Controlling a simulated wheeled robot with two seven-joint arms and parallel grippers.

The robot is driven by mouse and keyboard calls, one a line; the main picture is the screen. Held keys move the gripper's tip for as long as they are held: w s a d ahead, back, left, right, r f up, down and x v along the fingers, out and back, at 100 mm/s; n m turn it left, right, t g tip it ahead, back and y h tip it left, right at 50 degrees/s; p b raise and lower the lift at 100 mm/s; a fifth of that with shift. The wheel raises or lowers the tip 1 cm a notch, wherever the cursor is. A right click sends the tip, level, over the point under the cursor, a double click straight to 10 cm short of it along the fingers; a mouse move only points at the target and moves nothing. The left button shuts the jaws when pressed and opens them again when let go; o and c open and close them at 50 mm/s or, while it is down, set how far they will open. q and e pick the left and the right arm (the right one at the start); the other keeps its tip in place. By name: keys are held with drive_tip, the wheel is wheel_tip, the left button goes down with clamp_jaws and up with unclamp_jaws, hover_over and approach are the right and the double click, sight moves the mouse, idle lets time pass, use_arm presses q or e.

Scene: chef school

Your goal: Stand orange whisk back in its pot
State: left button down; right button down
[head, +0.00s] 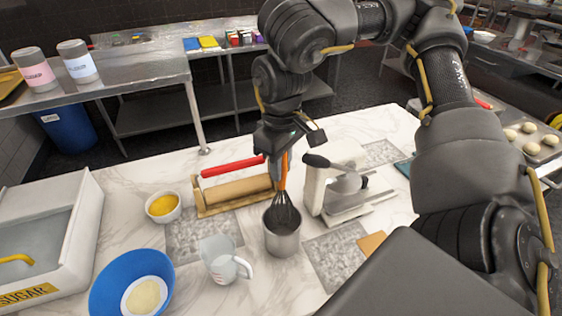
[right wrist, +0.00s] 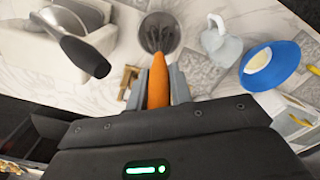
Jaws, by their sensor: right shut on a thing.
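My right gripper (head: 279,174) is shut on the orange whisk's handle (right wrist: 158,82), with the whisk hanging upright, head down. The whisk's dark wire head (head: 284,208) is at the mouth of the metal pot (head: 283,243), and its lower end is hidden by the pot wall. In the right wrist view the wires overlap the round opening of the pot (right wrist: 146,33). I cannot tell whether the whisk touches the pot's bottom. The pot stands upright on the marble counter. My left gripper is out of view.
A white slicer (head: 318,190) stands close right of the pot. A rolling pin on a wooden stand (head: 205,211) lies behind left. A clear measuring jug (head: 220,262) is at the front left, with a blue bowl (head: 106,287) and a small yellow-filled bowl (head: 163,208) farther left.

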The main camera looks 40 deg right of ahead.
drive_tip(key=shift+f+b, duration=1.15)
drive_tip(key=shift+f, duration=0.7)
drive_tip(key=c, duration=1.2)
unclamp_jaws()
drive_tip(key=shift+o, duration=0.2)
wheel_tip(320, 180, up, 11)
drive_tip(key=shift+f+b, duration=0.1)
drive_tip(key=shift+b, duration=0.25)
